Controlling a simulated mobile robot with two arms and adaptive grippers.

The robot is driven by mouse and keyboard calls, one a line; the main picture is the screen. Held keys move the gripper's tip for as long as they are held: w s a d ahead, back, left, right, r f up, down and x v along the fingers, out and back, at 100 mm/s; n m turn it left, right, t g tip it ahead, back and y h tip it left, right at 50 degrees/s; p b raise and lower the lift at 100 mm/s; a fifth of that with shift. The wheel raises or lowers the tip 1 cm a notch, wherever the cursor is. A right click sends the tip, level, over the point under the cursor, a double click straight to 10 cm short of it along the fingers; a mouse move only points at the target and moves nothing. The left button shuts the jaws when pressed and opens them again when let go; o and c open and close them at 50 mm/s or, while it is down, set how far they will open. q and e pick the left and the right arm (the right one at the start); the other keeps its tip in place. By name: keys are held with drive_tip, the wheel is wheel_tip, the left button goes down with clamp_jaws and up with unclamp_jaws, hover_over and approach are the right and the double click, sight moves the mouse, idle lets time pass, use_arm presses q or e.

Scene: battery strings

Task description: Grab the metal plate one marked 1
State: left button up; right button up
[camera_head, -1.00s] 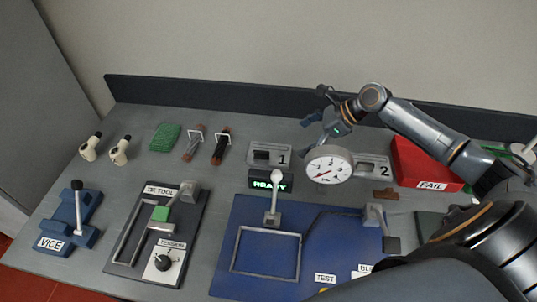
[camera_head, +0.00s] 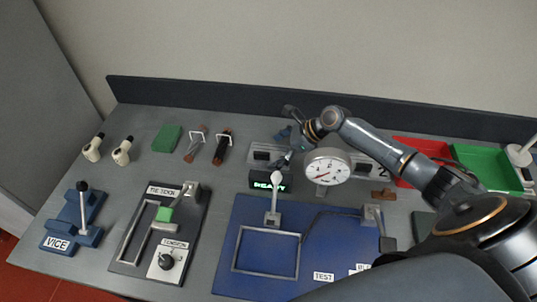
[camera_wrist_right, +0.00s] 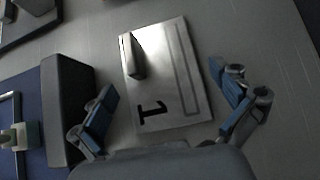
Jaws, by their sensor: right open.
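The metal plate marked 1 (camera_head: 260,155) lies at the back middle of the bench, its right part covered by my right gripper. In the right wrist view the plate (camera_wrist_right: 172,92) is a flat silver rectangle with a raised dark bar, a thin slot outline and a black 1. My right gripper (camera_head: 285,147) is open above it, with nothing held. In the right wrist view its blue fingers lie on either side of the plate, with gaps showing. Whether they are at plate height I cannot tell. My left gripper is not in view.
A round dial gauge (camera_head: 327,167) stands right of the gripper, partly hiding the plate marked 2 (camera_head: 366,168). The READY display (camera_head: 268,180) and a white-knobbed lever (camera_head: 277,178) are in front. A red bin (camera_head: 408,180) and green bin (camera_head: 487,160) sit at right.

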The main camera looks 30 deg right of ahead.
drive_tip(key=c, duration=1.3)
drive_tip(key=shift+c, duration=0.4)
drive_tip(key=shift+r, duration=0.1)
